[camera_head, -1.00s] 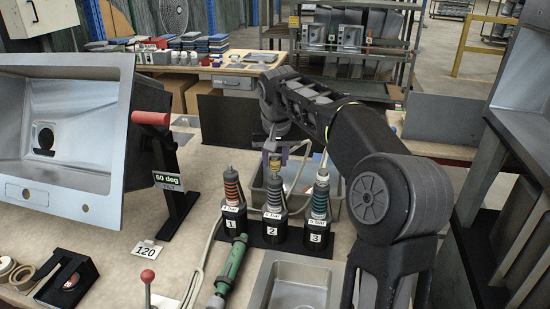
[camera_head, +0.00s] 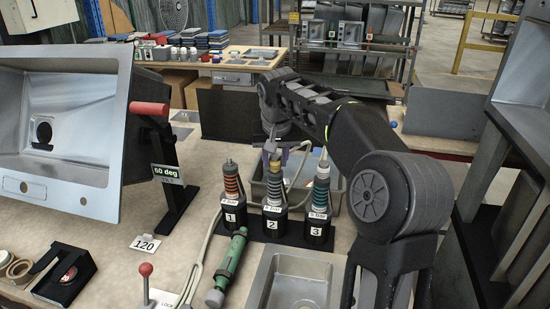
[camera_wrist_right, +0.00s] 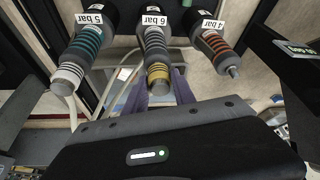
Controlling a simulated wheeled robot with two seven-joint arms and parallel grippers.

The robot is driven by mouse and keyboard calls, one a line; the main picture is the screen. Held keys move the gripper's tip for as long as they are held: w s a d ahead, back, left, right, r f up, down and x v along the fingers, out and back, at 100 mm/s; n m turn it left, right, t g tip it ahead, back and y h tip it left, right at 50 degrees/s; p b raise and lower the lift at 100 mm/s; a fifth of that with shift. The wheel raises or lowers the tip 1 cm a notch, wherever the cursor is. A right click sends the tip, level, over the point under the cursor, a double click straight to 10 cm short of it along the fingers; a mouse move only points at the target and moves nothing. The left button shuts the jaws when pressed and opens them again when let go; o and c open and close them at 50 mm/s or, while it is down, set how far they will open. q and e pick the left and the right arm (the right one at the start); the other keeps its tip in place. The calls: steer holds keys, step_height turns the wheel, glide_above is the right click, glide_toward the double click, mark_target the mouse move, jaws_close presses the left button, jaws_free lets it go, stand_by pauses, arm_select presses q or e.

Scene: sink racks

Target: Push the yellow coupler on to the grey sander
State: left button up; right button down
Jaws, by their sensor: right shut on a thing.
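The grey ribbed upright tool (camera_head: 274,187), which I take for the grey sander, stands in the middle holder marked 2. In the wrist view its grey body (camera_wrist_right: 154,45) is below a 6 bar label. The yellow coupler (camera_wrist_right: 158,73) is in line with its end and looks in contact; I cannot tell how fully it is seated. My right gripper (camera_head: 273,150) is above holder 2, its purple fingers shut on the coupler. In the wrist view the fingers (camera_wrist_right: 159,92) lie either side of it. My left gripper is not in view.
An orange-ringed tool (camera_head: 231,182) and a teal-ringed tool (camera_head: 321,193) with a white end stand close on either side. A green tool (camera_head: 230,262) lies in front. A tilted sink (camera_head: 75,130) is left, a small basin (camera_head: 295,280) in front, and a grey bin (camera_head: 338,190) behind.

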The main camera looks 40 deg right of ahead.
steer(key=shift+f, duration=0.15)
steer(key=c, duration=0.9)
jaws_free()
steer(key=shift+c, duration=0.2)
steer(key=v, duration=0.8)
steer(key=shift+f, duration=0.1)
